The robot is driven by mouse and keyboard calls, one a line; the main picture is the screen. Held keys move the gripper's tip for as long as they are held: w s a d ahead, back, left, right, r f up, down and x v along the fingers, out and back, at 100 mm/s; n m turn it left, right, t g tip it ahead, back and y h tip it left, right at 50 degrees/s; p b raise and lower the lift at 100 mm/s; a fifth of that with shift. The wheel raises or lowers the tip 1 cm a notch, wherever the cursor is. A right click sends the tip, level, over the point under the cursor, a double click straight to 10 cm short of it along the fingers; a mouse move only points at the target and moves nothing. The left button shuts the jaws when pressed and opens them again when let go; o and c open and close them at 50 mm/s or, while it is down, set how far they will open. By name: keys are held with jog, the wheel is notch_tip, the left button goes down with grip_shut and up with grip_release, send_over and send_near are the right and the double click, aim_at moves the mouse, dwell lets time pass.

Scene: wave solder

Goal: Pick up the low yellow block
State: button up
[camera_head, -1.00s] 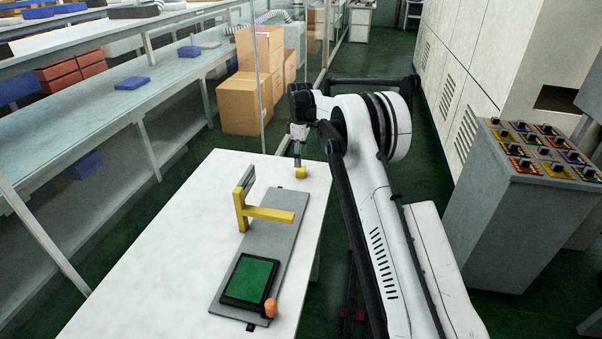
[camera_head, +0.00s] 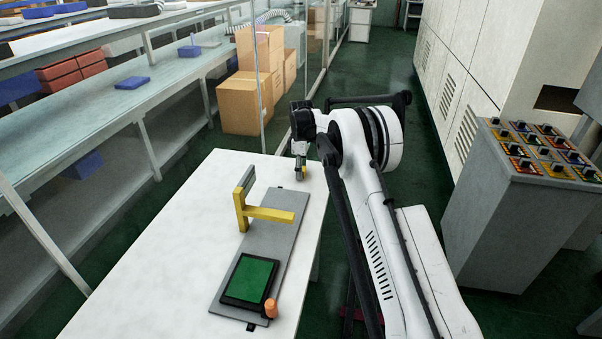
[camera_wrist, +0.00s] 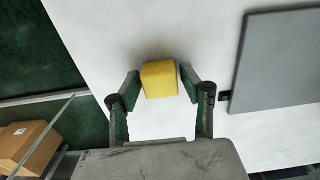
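The low yellow block (camera_wrist: 160,80) sits between the two fingers of my gripper (camera_wrist: 160,82) in the wrist view. The fingers stand close along its left and right sides. Whether both fingers press on it is not clear, nor whether it still rests on the table. In the head view my gripper (camera_head: 300,174) is low over the far end of the white table. The block is mostly hidden there by the gripper.
A grey plate (camera_head: 262,232) on the white table (camera_head: 165,240) bears a yellow angled bracket (camera_head: 268,214) and a green board (camera_head: 250,279). An orange piece (camera_head: 271,308) stands by the plate's near end. The table's left side is clear.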

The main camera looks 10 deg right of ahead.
grip_shut()
jog(key=shift+r, duration=0.15)
jog(key=shift+r, duration=0.2)
notch_tip(320, 180, up, 4)
jog(key=shift+f, duration=0.2)
jog(key=s+a+r, duration=0.4)
jog(key=a+r, duration=0.2)
jog(key=a, duration=0.4)
jog(key=shift+s+a+r, duration=0.2)
jog(key=shift+a+r, duration=0.2)
